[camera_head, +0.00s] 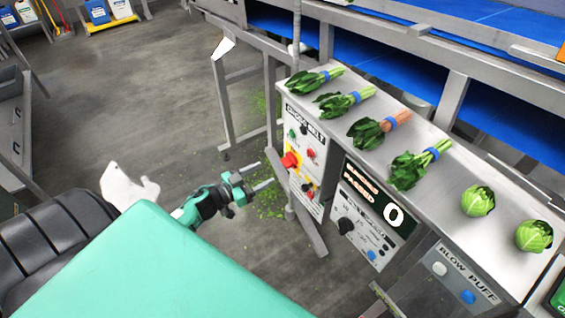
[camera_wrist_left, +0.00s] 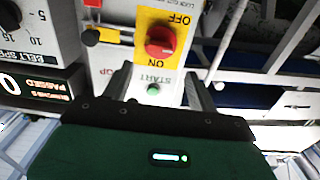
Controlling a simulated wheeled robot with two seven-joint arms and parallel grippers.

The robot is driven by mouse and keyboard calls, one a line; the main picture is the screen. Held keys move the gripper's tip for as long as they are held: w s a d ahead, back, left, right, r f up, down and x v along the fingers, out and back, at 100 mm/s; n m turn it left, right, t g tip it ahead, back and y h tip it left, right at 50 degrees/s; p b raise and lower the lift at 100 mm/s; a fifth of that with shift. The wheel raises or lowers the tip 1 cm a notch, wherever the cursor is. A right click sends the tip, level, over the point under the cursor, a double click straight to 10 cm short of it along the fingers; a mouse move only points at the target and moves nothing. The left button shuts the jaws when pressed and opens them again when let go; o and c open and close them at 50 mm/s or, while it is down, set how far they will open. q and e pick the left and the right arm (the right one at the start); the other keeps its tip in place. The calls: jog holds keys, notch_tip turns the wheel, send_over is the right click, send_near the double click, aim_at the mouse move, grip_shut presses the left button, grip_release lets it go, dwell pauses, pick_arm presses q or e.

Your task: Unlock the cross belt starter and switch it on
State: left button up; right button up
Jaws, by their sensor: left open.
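The cross belt starter (camera_head: 305,150) is a pale upright panel below the left end of the steel shelf. A red rotary knob on a yellow plate (camera_head: 290,160) sits on it; in the left wrist view this red knob (camera_wrist_left: 160,41) shows upside down, between the OFF and ON labels. A green START button (camera_wrist_left: 153,89) shows between the fingers. A black round part (camera_wrist_left: 91,38) sits beside the yellow plate; I cannot tell whether it is a lock. My left gripper (camera_head: 272,175) is open and empty, its fingers pointing at the panel, apparently just short of it.
A belt speed and counter panel (camera_head: 362,222) and a blow puff panel (camera_head: 455,275) stand to the right. Several greens bunches (camera_head: 345,102) and two round green heads (camera_head: 478,200) lie on the shelf above. A steel post stands close by the starter. Floor to the left is mostly clear.

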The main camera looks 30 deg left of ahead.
aim_at(283, 163)
pick_arm(q)
jog(key=p+x, duration=0.1)
jog(key=x, duration=0.7)
jog(key=shift+w, duration=0.1)
jog(key=c, duration=1)
